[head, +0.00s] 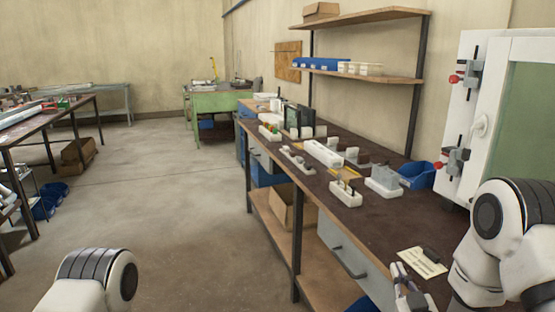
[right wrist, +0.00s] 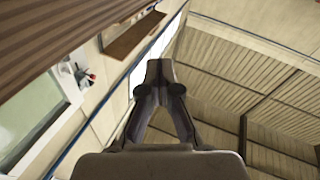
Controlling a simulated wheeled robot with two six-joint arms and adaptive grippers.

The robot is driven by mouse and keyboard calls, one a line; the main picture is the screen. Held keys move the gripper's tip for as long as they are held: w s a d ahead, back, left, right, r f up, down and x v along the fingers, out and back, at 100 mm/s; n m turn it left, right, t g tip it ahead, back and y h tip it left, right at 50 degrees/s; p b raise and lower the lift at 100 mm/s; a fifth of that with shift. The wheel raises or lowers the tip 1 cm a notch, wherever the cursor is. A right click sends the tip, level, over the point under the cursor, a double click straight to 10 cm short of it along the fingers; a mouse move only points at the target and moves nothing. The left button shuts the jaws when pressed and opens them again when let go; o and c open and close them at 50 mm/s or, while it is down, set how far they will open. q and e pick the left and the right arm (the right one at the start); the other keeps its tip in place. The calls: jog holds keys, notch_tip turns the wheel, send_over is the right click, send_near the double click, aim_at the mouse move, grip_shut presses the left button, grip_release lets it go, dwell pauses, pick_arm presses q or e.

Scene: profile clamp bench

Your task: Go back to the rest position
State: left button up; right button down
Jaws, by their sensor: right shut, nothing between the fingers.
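My right gripper (head: 400,270) is low in the head view, near the front edge of the bench at the right, partly cut off by the bottom of the picture. In the right wrist view its dark fingers (right wrist: 158,70) come together at the tips with nothing between them, and they point up toward the ceiling. My right arm fills the lower right of the head view. Of my left arm only a rounded white and black joint shows at the lower left; its gripper is out of view.
The long dark bench (head: 385,215) carries white fixture blocks (head: 345,193), a grey block (head: 383,178), a blue bin (head: 418,174) and a paper card (head: 421,262). A white cabinet (head: 497,100) with red-knobbed clamps stands at the right. The floor (head: 180,205) at left is open.

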jog(key=s+a+f+g+p, duration=0.1)
jog(key=s+f+g+p, duration=0.1)
jog(key=s+f+g, duration=0.35)
jog(key=s+a+f+g+p, duration=0.1)
jog(key=s+f+g+p, duration=0.15)
jog(key=s+f, duration=0.6)
jog(key=s+f+m+g, duration=0.1)
jog(key=s+f+g, duration=0.4)
jog(key=s, duration=0.6)
jog(key=s+f+m+g, duration=0.1)
jog(key=s+f+g, duration=0.5)
jog(key=s, duration=0.4)
jog(key=shift+s+f+m+g, duration=0.3)
jog(key=shift+s+f+m, duration=0.1)
jog(key=shift+f, duration=0.05)
